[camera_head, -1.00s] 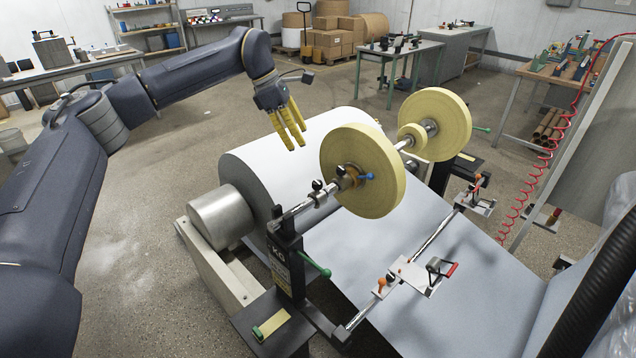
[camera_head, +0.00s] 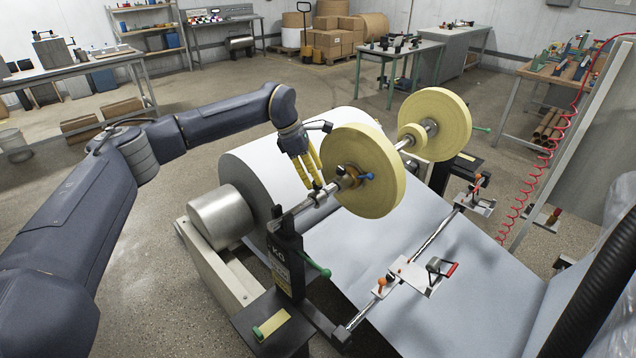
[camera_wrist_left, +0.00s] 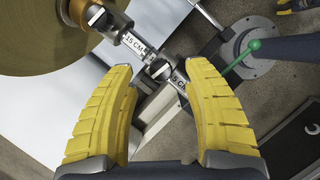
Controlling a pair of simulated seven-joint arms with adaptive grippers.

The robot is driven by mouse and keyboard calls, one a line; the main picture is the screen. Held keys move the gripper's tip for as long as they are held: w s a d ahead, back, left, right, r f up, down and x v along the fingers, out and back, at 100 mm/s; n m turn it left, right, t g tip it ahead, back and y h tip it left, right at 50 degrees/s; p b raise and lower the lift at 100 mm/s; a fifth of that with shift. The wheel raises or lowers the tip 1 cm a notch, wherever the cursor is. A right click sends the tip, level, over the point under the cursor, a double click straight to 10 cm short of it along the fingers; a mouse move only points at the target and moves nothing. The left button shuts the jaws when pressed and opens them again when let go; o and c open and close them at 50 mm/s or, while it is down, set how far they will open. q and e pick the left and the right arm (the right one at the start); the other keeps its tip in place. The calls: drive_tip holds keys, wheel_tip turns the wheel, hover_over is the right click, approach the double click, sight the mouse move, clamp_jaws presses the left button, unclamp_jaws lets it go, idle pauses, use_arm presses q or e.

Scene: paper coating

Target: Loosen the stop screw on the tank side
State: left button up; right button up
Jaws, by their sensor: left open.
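A metal shaft (camera_head: 290,213) carries a yellow tape roll (camera_head: 375,172) and clamp collars with small black screw knobs. One collar (camera_head: 321,196) sits near the shaft's near end. Its dark knob (camera_wrist_left: 160,70) shows in the left wrist view between and beyond my fingertips. Another black knob (camera_wrist_left: 97,15) stands nearer the roll. My left gripper (camera_head: 316,181) is open, pointing down at the near collar, its yellow fingers on both sides of the knob line. I cannot tell whether they touch it. The fingers partly hide the collar in the head view. My right gripper is not in view.
A green-handled lever (camera_head: 318,267) stands below the shaft on the black post (camera_head: 287,262). A large white paper roll (camera_head: 262,160) lies behind. A metal cylinder (camera_head: 221,216) sits left of it. A second yellow roll (camera_head: 437,125) is farther along.

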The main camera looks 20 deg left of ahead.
sight(317, 187)
use_arm(q)
drive_tip(key=shift+x, duration=1.6)
clamp_jaws()
